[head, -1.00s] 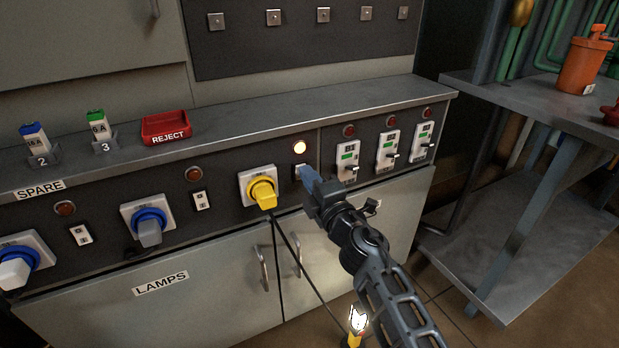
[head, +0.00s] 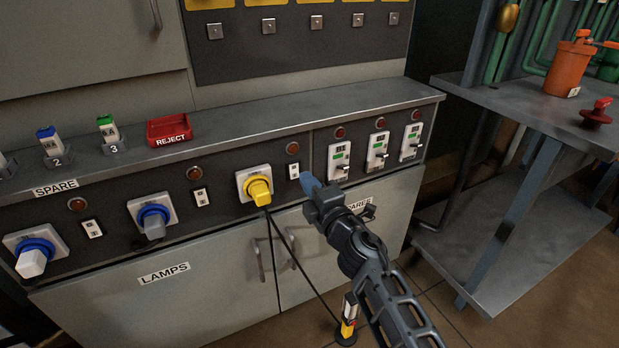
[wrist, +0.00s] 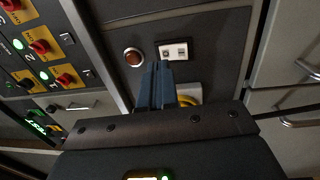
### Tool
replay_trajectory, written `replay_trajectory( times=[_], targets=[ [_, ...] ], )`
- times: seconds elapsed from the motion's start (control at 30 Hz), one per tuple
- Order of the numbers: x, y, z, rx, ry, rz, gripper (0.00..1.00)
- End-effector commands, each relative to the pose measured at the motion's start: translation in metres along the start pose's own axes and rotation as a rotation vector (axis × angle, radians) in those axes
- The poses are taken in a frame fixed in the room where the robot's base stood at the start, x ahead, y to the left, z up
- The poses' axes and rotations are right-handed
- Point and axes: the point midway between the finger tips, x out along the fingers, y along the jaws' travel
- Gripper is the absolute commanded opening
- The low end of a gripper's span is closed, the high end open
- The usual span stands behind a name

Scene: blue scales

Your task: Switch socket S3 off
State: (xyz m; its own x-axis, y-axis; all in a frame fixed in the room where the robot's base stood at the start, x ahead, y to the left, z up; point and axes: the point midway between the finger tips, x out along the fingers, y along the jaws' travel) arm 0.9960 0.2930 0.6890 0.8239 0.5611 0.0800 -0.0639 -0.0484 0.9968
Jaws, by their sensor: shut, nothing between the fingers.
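The socket with the yellow plug (head: 258,187) is on the dark panel, with a black cable hanging from it. Its small white switch (head: 294,171) is just to the right, below an unlit red lamp (head: 292,148). No S3 label is readable. My gripper (head: 307,181) is shut and empty, its blue fingertips just right of and slightly below the switch. In the wrist view the fingertips (wrist: 163,65) are just below the switch plate (wrist: 174,51), near the dark lamp (wrist: 134,57); I cannot tell whether they touch it. The yellow socket is partly hidden behind the fingers.
Blue-collared sockets (head: 153,222) with their own switches are to the left. Several white breakers (head: 339,160) are close on the right. A metal ledge (head: 240,121) runs above with a red REJECT tray (head: 169,130).

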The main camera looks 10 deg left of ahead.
Motion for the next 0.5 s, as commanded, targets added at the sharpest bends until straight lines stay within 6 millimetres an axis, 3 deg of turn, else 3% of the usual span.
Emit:
replay_trajectory(
  times=[0.5],
  targets=[
    [-0.074, 0.019, 0.001, 0.004, -0.003, -0.001, 0.00]
  ],
)
